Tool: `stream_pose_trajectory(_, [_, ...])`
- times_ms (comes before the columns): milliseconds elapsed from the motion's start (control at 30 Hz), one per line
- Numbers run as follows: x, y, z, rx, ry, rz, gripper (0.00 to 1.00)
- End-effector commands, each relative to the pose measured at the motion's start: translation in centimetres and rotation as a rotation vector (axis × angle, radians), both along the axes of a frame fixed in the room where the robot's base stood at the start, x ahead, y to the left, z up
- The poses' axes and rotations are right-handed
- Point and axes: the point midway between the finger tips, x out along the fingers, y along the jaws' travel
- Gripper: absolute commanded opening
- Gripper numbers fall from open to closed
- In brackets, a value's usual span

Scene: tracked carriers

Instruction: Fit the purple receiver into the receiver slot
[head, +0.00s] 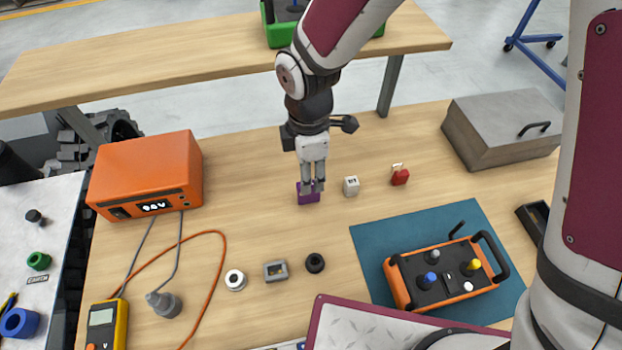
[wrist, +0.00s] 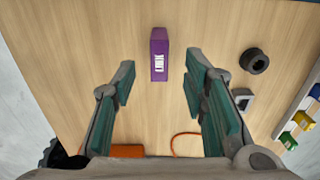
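The purple receiver (head: 308,197) lies on the wooden workbench, partly hidden by my gripper (head: 312,184) in the head view. In the wrist view the receiver (wrist: 159,58) is a purple block with a white label, lying ahead of the gap between my fingers. My fingers are spread apart with green pads, one to each side of the receiver's line, and nothing is between them. The head view does not show clearly whether the fingertips touch the receiver. I cannot make out the receiver slot in either view.
A white block (head: 351,186) and a red padlock (head: 400,176) stand right of the receiver. An orange power unit (head: 150,172) is on the left. A grey frame (head: 275,271) and black ring (head: 315,263) lie nearer. An orange controller (head: 400,287) sits on a blue mat (head: 372,240).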

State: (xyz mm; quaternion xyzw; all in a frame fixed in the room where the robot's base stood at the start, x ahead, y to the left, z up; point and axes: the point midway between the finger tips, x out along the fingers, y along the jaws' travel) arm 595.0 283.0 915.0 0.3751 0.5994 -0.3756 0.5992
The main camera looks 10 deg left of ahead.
Motion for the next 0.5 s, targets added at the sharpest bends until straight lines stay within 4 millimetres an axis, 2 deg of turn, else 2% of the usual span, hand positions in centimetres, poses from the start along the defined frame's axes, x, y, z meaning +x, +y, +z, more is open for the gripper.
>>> stream_pose_trajectory(167, [-0.1, 0.0, -1.4, -0.002, 0.002, -0.001, 0.40])
stream_pose_trajectory(400, [0.0, 0.2, -4.7, -0.001, 0.002, -0.001, 0.40])
stream_pose_trajectory(500, [0.0, 0.1, -5.3, -0.001, 0.000, -0.002, 0.40])
